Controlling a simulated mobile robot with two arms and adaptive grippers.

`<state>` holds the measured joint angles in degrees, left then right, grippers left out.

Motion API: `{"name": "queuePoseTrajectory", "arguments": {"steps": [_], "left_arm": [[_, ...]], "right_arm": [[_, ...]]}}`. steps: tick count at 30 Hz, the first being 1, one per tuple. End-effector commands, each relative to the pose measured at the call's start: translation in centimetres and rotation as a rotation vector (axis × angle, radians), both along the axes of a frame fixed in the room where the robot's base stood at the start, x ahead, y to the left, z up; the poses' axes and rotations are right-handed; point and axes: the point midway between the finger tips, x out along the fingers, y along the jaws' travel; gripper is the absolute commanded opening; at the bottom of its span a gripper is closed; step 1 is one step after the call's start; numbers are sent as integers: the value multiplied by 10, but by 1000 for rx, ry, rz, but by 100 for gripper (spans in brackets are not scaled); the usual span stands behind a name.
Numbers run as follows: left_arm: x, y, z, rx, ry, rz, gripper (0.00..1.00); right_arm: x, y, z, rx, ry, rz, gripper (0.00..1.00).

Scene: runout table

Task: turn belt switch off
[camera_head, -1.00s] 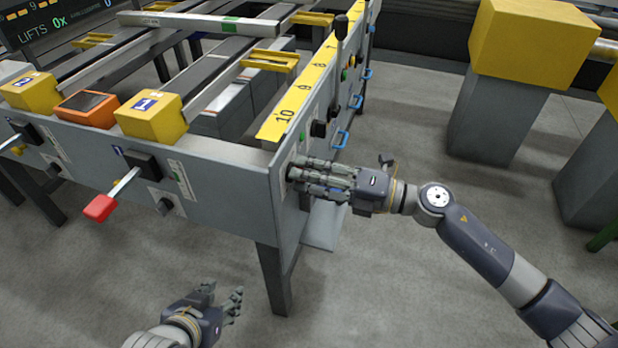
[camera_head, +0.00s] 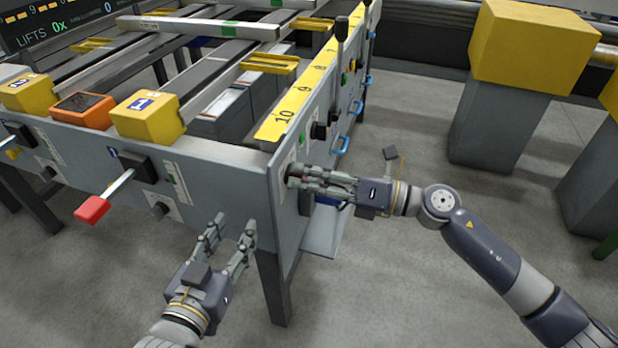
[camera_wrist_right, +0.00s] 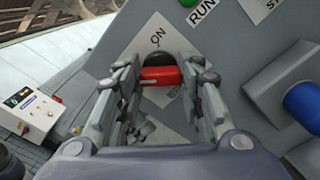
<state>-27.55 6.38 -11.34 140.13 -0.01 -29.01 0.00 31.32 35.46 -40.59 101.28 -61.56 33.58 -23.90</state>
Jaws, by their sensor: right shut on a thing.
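The belt switch (camera_wrist_right: 160,75) shows in the right wrist view as a red handle on a dark round base, on a white plate marked ON. My right gripper (camera_wrist_right: 158,85) is shut on it, with one finger on each side of the red handle. In the head view my right gripper (camera_head: 294,176) is at the near end of the table's right side panel, and its fingers mostly hide the switch. My left gripper (camera_head: 233,232) is open and empty, in front of the table's front panel near the right corner.
The runout table (camera_head: 225,180) fills the left and middle. A lever with a red handle (camera_head: 92,209) sticks out of its front panel. Blue handles (camera_head: 343,141) line the side panel. A yellow block on a grey pedestal (camera_head: 500,115) stands at the right. Floor between is clear.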

Motion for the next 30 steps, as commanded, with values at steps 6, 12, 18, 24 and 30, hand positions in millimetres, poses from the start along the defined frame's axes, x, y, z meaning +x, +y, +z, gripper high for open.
{"name": "queuePoseTrajectory", "arguments": {"steps": [6, 12, 18, 24, 30], "left_arm": [[0, 0, 0, 0, -1, 0, 40], [0, 0, 0, 0, 0, 0, 40], [0, 0, 0, 0, 0, 0, 40], [0, 0, 0, 0, -1, 0, 40], [0, 0, 0, 0, 0, 0, 40]], "right_arm": [[-1, 0, -2, -5, -2, 1, 11], [-1, 0, -2, -5, -2, 1, 55], [0, 0, -1, -3, -1, 1, 55], [-1, -5, -1, -3, -1, -1, 55], [-11, -35, -3, -5, 4, -3, 55]]}}
